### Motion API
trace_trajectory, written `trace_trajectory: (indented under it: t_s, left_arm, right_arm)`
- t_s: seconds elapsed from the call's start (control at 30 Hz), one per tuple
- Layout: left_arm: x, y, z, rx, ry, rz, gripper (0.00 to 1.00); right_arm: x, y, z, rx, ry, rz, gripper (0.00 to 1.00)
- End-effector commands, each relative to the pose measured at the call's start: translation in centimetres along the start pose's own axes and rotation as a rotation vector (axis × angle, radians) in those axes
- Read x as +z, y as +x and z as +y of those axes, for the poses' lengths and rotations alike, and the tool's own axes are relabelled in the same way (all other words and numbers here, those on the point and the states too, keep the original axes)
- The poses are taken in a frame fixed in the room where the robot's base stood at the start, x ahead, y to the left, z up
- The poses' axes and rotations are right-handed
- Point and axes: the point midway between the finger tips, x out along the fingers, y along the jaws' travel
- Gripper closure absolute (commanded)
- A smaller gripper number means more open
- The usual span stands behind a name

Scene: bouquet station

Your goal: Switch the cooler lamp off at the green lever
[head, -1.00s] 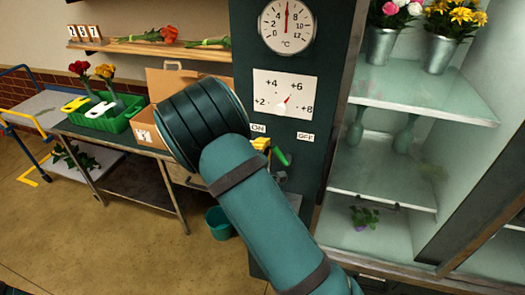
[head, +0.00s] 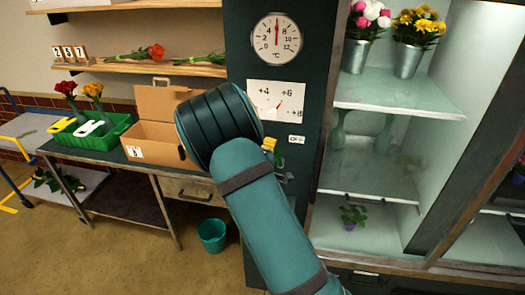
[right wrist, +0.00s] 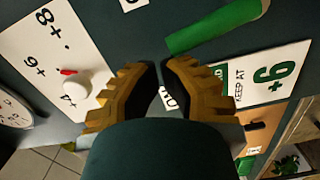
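The green lever (right wrist: 217,27) shows in the right wrist view, beyond my fingertips and to the right of the middle. I cannot see it clearly in the head view, where my arm covers that part of the panel. My right gripper (right wrist: 162,72) has yellow fingers with a narrow gap between them and nothing held. Its fingertips are close to the lever, with no clear contact. A bit of the yellow fingers (head: 269,144) shows past my arm in the head view. The ON label (right wrist: 168,98) is seen between the fingers. The OFF label (head: 296,139) is on the panel. My left gripper is out of view.
The dark panel carries a thermometer (head: 277,40) and a dial card (head: 270,98). The cooler's glass shelves (head: 400,96) with flower buckets stand to the right. A table with a cardboard box (head: 155,137) and a green crate (head: 88,138) is to the left.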

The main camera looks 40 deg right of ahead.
Motion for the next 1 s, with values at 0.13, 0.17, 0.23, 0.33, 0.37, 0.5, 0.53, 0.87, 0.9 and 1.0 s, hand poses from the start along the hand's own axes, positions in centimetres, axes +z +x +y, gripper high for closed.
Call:
trace_trajectory:
  t_s: [0.13,0.17,0.23,0.33,0.37,0.5,0.53,0.87,0.9,1.0]
  left_arm:
    - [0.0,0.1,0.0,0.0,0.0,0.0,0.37]
    - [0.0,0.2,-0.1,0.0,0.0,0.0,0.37]
    - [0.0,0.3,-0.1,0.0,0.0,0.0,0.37]
    - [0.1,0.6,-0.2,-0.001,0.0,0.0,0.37]
    - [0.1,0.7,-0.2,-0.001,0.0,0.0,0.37]
    - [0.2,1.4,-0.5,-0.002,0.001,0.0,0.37]
    - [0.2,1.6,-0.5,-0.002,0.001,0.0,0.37]
    - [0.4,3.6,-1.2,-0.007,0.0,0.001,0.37]
    - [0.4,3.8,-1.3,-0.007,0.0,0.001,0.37]
    - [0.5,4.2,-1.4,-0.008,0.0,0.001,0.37]
  right_arm:
    - [1.1,0.6,0.4,-0.002,0.051,-0.003,1.0]
    - [1.3,0.7,0.5,-0.003,0.073,-0.004,1.0]
    - [1.8,0.8,0.7,-0.007,0.129,-0.003,1.0]
    - [2.6,0.9,0.9,-0.011,0.213,-0.003,1.0]
    - [2.8,1.0,1.0,-0.012,0.238,-0.003,1.0]
    - [3.9,1.0,1.2,-0.019,0.36,-0.003,1.0]
    - [4.2,1.0,1.2,-0.02,0.385,-0.004,1.0]
    - [6.4,1.1,1.2,-0.033,0.637,-0.002,1.0]
    - [6.6,1.1,1.2,-0.034,0.659,-0.002,1.0]
    - [7.0,1.1,1.2,-0.037,0.707,-0.001,1.0]
